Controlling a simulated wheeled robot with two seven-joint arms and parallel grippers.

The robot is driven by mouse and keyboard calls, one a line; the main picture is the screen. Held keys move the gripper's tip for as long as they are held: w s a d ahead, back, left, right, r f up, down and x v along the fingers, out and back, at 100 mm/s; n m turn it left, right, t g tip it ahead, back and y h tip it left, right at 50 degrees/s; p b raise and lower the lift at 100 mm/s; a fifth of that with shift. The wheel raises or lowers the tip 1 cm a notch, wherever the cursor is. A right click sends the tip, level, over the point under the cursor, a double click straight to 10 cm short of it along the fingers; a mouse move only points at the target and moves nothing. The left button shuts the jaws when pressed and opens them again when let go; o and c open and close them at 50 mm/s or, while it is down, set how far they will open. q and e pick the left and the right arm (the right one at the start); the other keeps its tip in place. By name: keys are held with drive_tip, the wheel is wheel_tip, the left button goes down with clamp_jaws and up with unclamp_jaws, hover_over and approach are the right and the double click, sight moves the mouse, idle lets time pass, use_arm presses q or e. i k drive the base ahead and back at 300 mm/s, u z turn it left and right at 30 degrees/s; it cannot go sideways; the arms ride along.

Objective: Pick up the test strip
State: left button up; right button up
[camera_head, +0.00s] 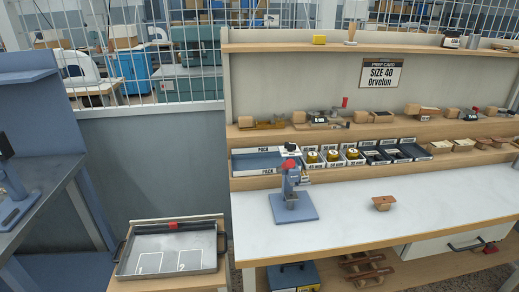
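I cannot pick out a test strip for certain in the head view. A small brown block-like piece (383,203) sits alone on the white bench top (350,235); it is too small to tell what it is. A blue stamping press (291,192) with a red knob stands on the bench to its left. Neither of my grippers shows in the view.
A grey tray (133,272) with white outlines and dark handles sits at the lower left. Several small bins (352,162) and a blue PACK tray (256,170) line the shelf. The bench's front is mostly clear.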

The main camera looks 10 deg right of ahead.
sight(378, 200)
drive_tip(key=z, duration=0.3)
drive_tip(key=k, duration=0.4)
drive_tip(key=z, duration=0.8)
drive_tip(key=i, duration=1)
drive_tip(key=u, duration=1)
